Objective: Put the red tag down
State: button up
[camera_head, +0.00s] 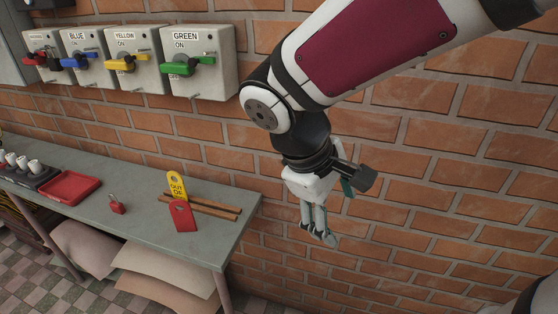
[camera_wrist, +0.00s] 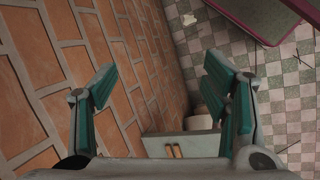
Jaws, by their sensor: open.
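A red tag (camera_head: 183,216) rests on the grey-green bench in the head view, at the front edge of two brown wooden strips. A yellow tag (camera_head: 177,187) with dark lettering is just behind it, also by the strips. My gripper (camera_head: 322,235) is in the air to the right of the bench, beside the brick wall, apart from both tags. In the wrist view my gripper (camera_wrist: 160,85) has its two green-sided fingers spread wide with nothing between them. The wrist view shows the bench end and strips low in the frame; I cannot make out the red tag there.
The bench (camera_head: 140,222) also holds a red tray (camera_head: 70,188), a small red padlock (camera_head: 117,206) and white cups (camera_head: 22,162). Switch boxes with red, blue, yellow and green (camera_head: 188,66) handles hang on the wall. Paper sacks (camera_head: 165,275) lie below the bench.

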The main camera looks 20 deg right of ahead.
jog(key=s+a+r+m+t+y, duration=0.2)
jog(key=s+r+m+t+y, duration=0.1)
jog(key=s, duration=0.5)
jog(key=shift+s+a+r+m+y, duration=0.25)
jog(key=shift+a+r+m+y, duration=0.15)
jog(key=shift+r+m+y, duration=0.85)
jog(key=shift+f+m+h, duration=0.25)
jog(key=shift+f, duration=0.15)
notch_tip(320, 180, up, 4)
jog(key=t+p, duration=0.1)
jog(key=p, duration=0.1)
jog(key=shift+f+p, duration=0.15)
jog(key=shift+p, duration=0.25)
